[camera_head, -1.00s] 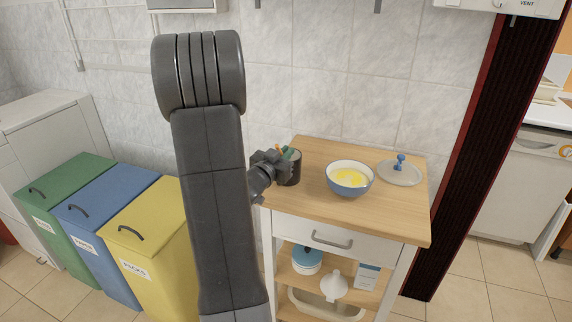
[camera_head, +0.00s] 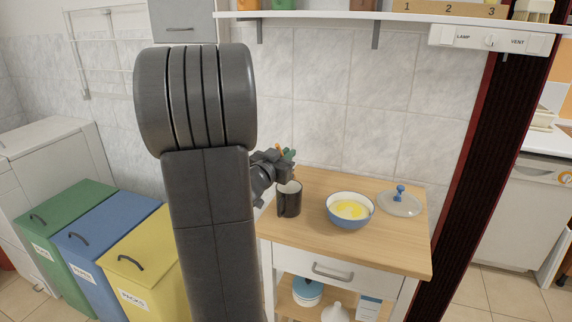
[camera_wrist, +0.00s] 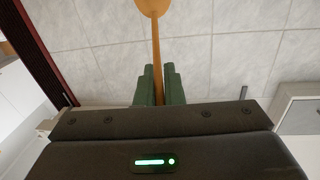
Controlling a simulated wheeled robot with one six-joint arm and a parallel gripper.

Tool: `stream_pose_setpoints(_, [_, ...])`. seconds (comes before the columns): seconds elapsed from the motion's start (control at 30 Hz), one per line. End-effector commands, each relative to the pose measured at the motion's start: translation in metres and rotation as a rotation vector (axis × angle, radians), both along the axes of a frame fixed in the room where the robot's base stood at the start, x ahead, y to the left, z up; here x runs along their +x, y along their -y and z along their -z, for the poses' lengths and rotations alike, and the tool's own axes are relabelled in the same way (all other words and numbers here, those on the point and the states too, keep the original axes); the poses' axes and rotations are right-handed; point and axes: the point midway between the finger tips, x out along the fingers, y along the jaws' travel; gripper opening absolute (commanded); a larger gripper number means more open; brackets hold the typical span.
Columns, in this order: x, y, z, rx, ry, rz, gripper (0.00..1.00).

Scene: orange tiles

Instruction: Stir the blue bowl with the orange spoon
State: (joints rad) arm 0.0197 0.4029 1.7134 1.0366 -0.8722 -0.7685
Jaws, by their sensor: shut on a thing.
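My gripper (camera_head: 288,158) is shut on the orange spoon (camera_head: 279,149), just above and left of the dark holder (camera_head: 289,200). In the wrist view the spoon (camera_wrist: 155,45) stands between the green fingertips (camera_wrist: 160,84), its rounded end at the top edge of the picture. The blue bowl (camera_head: 345,219) stands on the wooden cart top, right of the holder and apart from my gripper. It has a white inside with a yellow content (camera_head: 350,208).
A glass lid (camera_head: 397,204) with a blue knob lies right of the bowl on the wooden cart (camera_head: 390,250). A shelf (camera_head: 400,17) runs along the wall above. Green, blue and yellow bins (camera_head: 140,255) stand at the left.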

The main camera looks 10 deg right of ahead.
Motion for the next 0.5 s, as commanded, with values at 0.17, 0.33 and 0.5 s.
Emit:
stream_pose_setpoints(0.17, [-0.005, 0.016, -0.009, -0.006, -0.020, 0.013, 0.00])
stream_pose_setpoints(0.33, [-0.019, 0.057, -0.022, -0.017, -0.077, 0.040, 0.00])
stream_pose_setpoints(0.5, [-0.041, 0.103, -0.030, -0.020, -0.153, 0.067, 0.00])
